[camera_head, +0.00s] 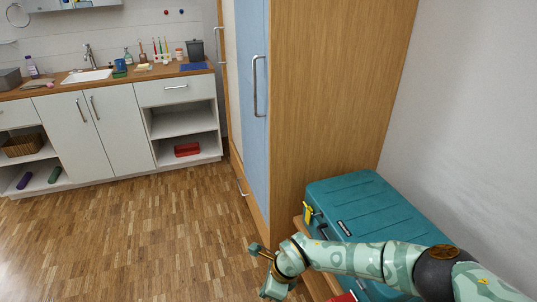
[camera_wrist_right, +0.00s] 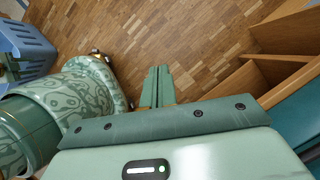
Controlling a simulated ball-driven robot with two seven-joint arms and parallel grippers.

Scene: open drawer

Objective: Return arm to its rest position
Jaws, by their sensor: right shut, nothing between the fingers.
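My right arm comes in from the right in the head view, stretched low in front of the teal case. My right gripper (camera_head: 268,270) is at its left end, over the wood floor and left of the case. In the right wrist view the two green fingers of the right gripper (camera_wrist_right: 157,72) lie side by side, shut and empty, with bare floor beyond them. My left gripper does not show.
A teal case (camera_head: 375,205) rests on a wooden unit (camera_head: 307,232) beside the tall wardrobe (camera_head: 325,90). Wooden compartments (camera_wrist_right: 285,45) are close on the right in the wrist view. A blue crate (camera_wrist_right: 25,45) is at left. The floor (camera_head: 150,240) is clear toward the sink counter (camera_head: 110,77).

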